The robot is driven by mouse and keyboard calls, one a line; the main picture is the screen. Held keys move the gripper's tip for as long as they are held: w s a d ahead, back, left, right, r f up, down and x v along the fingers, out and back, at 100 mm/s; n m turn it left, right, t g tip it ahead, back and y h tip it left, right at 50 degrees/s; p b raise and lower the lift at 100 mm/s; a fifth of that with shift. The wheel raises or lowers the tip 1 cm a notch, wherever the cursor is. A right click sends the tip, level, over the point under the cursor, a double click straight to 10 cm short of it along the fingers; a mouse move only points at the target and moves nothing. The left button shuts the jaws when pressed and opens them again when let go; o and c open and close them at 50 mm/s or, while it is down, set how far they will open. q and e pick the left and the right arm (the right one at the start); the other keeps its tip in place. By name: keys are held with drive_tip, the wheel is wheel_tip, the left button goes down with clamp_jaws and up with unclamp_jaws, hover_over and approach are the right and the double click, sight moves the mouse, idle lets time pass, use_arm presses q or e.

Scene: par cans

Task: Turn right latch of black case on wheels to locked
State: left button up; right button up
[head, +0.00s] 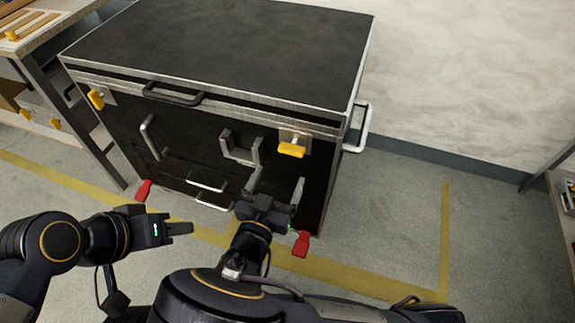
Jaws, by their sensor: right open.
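The black case on wheels (220,45) stands ahead, its lid down. Its right latch is a yellow knob (291,150) on a silver plate (297,136), high on the front face near the right corner. The knob lies roughly sideways in the picture. My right gripper (276,182) is open, with its fingers spread and pointing towards the case front, below and slightly left of the right latch. It is apart from the latch, and nothing shows between its fingers. My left gripper (181,228) is low at the left, away from the latches; its finger gap cannot be made out.
The case's left latch (96,98) is also yellow. Handles (148,138) and a bracket (240,152) stick out from the front. Red pedals (301,243) are at the floor corners. A side handle (364,128) is at the right. Floor right of the case is clear.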

sight(290, 154)
drive_tip(key=b+x, duration=0.1)
drive_tip(key=x, duration=0.6)
drive_tip(key=shift+w, duration=0.25)
drive_tip(key=c, duration=1)
drive_tip(key=shift+d+f+m+b, duration=0.1)
drive_tip(key=shift+f+m+b, duration=0.15)
drive_tip(key=shift+m+b, duration=1.15)
drive_tip(key=m+b, duration=0.3)
drive_tip(key=shift+m, duration=0.3)
drive_tip(key=shift+m+b, duration=5.65)
drive_tip(key=shift+m, duration=0.15)
drive_tip(key=shift+r, duration=0.1)
